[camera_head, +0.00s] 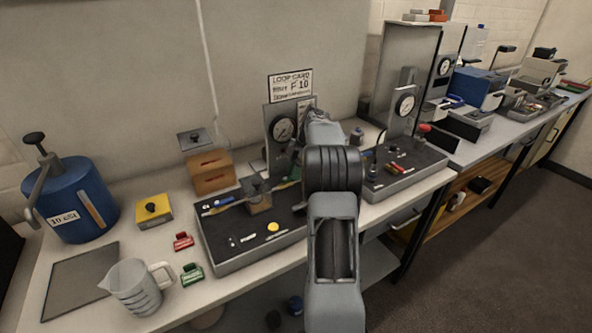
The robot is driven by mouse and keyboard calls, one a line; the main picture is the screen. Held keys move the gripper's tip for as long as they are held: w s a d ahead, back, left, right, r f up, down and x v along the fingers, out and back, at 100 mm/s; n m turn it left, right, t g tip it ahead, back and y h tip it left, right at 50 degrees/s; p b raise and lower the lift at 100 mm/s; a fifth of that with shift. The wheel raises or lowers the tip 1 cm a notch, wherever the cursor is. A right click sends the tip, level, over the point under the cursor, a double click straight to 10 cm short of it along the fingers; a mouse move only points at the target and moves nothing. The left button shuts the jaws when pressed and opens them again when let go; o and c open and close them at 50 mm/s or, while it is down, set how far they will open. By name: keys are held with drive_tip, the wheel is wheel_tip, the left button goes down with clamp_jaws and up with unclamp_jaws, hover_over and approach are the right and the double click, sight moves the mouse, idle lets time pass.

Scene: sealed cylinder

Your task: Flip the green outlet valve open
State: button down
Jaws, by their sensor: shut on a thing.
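A gauge rig with a grey upright panel (275,125) and a dark tray base (225,235) stands on the bench, left of my arm. A small green lever-like part (288,184) shows on the rig, close to the left edge of my arm; I cannot tell for sure that it is the outlet valve, nor its angle. My arm reaches up the picture and covers the rig's right side. My gripper's fingers are hidden behind my wrist, so what they touch does not show.
A wooden block (260,198) and a yellow disc (273,227) sit on the rig's base. A clear jug (132,287), a red clip (183,241), a green clip (192,274), a yellow box (153,210) and a blue tank (75,200) stand left. Another gauge rig (405,170) stands right.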

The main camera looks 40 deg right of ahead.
idle(0.4)
drive_tip(key=c, duration=1.1)
unclamp_jaws()
drive_tip(key=p+v, duration=0.3)
drive_tip(key=v, duration=1.1)
drive_tip(key=shift+a+f, duration=0.1)
